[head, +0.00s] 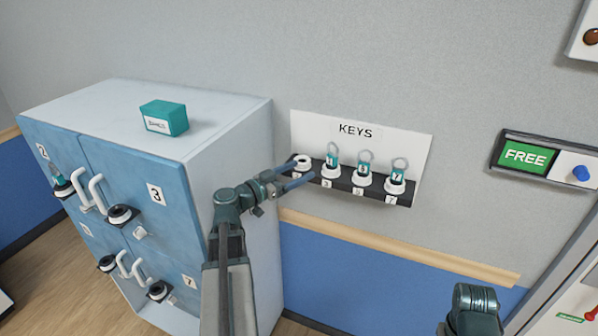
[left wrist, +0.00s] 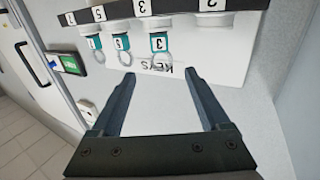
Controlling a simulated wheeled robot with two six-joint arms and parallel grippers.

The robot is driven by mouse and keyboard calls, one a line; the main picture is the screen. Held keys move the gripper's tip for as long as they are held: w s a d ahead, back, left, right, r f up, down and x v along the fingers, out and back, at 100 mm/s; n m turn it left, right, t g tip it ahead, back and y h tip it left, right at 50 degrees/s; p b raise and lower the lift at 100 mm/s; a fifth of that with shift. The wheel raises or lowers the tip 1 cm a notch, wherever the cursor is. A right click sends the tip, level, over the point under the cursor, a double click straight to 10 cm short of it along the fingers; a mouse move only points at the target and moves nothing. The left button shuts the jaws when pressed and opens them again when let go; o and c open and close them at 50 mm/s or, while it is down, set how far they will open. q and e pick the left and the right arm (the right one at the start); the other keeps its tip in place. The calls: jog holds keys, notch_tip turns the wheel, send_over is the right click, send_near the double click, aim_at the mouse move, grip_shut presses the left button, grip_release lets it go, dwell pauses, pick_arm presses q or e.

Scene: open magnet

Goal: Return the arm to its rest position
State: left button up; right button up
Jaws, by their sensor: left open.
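My left arm comes up in front of the cabinet in the head view, and its left gripper (head: 304,173) is by the left end of the key rack (head: 345,184). The left gripper is open, and nothing is between its fingers in the left wrist view (left wrist: 161,77). The leftmost peg (head: 302,161) of the rack is bare. The other pegs hold keys with teal tags (head: 364,169). At the bottom right, part of my right arm shows; its gripper is out of view.
A blue-fronted locker cabinet (head: 200,115) stands left, close to my left arm. A teal key (head: 59,179) is at door 2. A teal box (head: 164,117) sits on top. A FREE sign (head: 525,155) is on the wall at right.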

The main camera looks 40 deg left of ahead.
pick_arm(q)
jog(key=shift+d, duration=0.1)
dwell(0.4)
jog(key=d+f+m+g+h+b, duration=0.1)
jog(key=d+f+g, duration=0.2)
jog(key=d+f, duration=0.35)
jog(key=w+d+f+m+g+h, duration=0.1)
jog(key=d+f+g+h, duration=0.15)
jog(key=d, duration=0.75)
jog(key=d+f+g+h+b, duration=0.1)
jog(key=d+f+g, duration=0.35)
jog(key=d, duration=0.45)
jog(key=s+d+f+n+g+y+b, duration=0.1)
jog(key=s+d+f+g+y+b, duration=0.1)
jog(key=s+d+f+g+y, duration=0.5)
jog(key=shift+s+d+f+g+y, duration=0.4)
jog(key=shift+s+d+f+y, duration=1.25)
jog(key=shift+s+d+f, duration=1.8)
jog(key=shift+s+d+r, duration=0.45)
jog(key=shift+s+r, duration=0.05)
jog(key=shift+s, duration=0.05)
